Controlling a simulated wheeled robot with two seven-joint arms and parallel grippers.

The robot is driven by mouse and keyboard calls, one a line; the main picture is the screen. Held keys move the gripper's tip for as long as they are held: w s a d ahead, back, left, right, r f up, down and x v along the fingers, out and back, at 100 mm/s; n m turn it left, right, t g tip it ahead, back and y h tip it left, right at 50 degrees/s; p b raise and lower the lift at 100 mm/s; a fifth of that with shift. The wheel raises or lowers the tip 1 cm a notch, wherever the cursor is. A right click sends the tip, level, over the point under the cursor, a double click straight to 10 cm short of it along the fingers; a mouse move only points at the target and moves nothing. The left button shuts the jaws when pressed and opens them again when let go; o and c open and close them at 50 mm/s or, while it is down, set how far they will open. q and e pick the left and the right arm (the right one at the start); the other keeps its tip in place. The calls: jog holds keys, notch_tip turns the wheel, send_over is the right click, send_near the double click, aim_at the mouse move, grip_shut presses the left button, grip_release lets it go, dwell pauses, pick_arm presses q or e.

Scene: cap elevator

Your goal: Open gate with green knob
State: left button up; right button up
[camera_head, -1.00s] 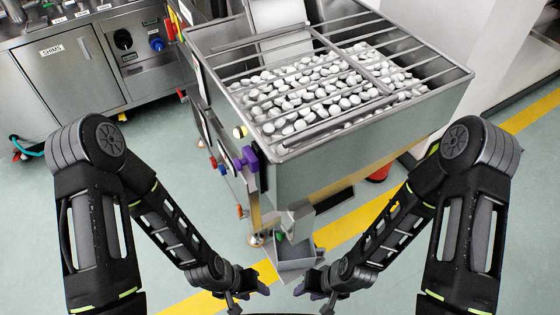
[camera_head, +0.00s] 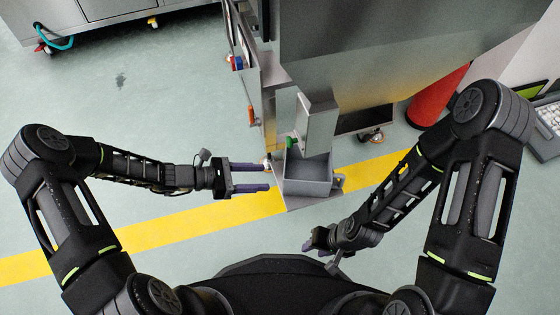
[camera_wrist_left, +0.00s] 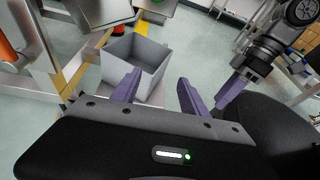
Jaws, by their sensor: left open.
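The green knob (camera_head: 290,142) sits on the left side of the grey metal gate (camera_head: 316,122), above a small open grey box (camera_head: 308,176). My left gripper (camera_head: 269,177) is open and empty, just left of the box in the head view. In the left wrist view its purple fingers (camera_wrist_left: 157,92) are apart, with the grey box (camera_wrist_left: 138,62) beyond them.
The big steel machine (camera_head: 390,50) fills the top middle. An orange handle (camera_head: 251,115) is on its left side. A red cone-like object (camera_head: 437,95) stands at right. The floor at left is clear.

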aim_at(287, 142)
pick_arm(q)
jog(key=w+r+n+t+h, duration=0.2)
jog(key=w+r+n+h, duration=0.1)
jog(key=r, duration=0.6)
jog(key=shift+a, duration=0.2)
jog(key=shift+w+d+f, duration=0.1)
jog(key=shift+d, duration=0.05)
jog(key=b+x, duration=0.1)
jog(key=x, duration=0.6)
jog(key=shift+w+d+b, duration=0.2)
jog(key=shift+d+b, duration=0.05)
jog(key=shift+b, duration=0.1)
grip_shut()
